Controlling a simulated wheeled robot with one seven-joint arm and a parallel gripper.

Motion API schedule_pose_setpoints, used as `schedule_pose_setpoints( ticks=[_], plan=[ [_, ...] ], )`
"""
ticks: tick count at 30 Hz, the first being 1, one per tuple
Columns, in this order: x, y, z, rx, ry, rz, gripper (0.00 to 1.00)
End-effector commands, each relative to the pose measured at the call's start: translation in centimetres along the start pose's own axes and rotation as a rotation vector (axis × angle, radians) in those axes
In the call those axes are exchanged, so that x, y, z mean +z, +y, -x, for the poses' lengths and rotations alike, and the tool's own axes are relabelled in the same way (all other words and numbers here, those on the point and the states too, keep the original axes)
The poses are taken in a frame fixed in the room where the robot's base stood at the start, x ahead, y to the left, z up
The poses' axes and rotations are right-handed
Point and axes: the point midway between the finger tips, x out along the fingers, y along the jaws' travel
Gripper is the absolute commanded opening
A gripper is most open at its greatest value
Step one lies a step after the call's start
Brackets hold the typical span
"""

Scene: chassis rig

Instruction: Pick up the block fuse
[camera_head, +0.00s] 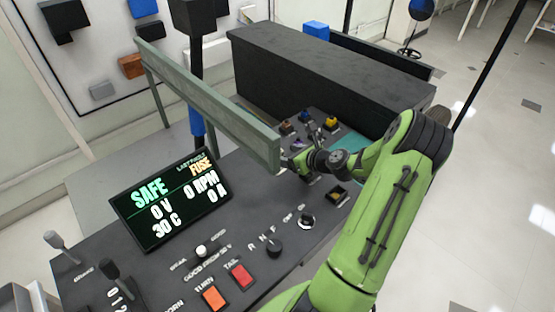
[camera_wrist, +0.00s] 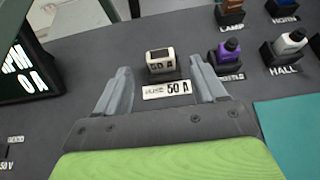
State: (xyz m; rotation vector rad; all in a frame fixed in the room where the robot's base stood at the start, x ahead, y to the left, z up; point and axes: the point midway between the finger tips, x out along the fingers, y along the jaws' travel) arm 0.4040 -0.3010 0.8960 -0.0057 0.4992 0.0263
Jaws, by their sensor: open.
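The block fuse (camera_wrist: 161,66) is a small cream block with a dark top, marked 50 A, on the dark panel in the wrist view. A white label plate (camera_wrist: 166,90) reading 50 A lies just in front of it. My gripper (camera_wrist: 160,72) is open and empty, with one finger left and one right of the fuse's line. I cannot tell whether the fingertips reach beside it. In the head view my gripper (camera_head: 296,166) is low over the panel by the end of the green rail, and I cannot make out the fuse there.
A purple-topped plug (camera_wrist: 225,55) stands close right of the fuse, with a white-topped plug (camera_wrist: 288,47) labelled HALL beyond. A teal mat (camera_wrist: 290,130) lies at right. The display (camera_head: 172,198) and green rail (camera_head: 210,100) stand left of my arm.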

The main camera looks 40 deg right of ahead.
Motion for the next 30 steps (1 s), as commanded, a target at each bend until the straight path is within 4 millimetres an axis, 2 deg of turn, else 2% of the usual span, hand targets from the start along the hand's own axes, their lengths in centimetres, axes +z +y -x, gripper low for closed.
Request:
schedule_pose_setpoints(
  ticks=[3, 6, 14, 26, 30],
  plan=[
    [-0.4, 0.1, -2.6, 0.004, -0.001, 0.002, 0.7],
    [-0.3, 0.0, -4.1, 0.002, -0.001, 0.003, 0.7],
    [-0.1, 0.0, -4.6, 0.001, 0.001, 0.0, 0.7],
    [-0.1, 0.0, -4.6, 0.001, 0.001, 0.001, 0.1],
    [-0.1, 0.0, -4.6, 0.001, 0.0, 0.001, 0.1]
  ],
)
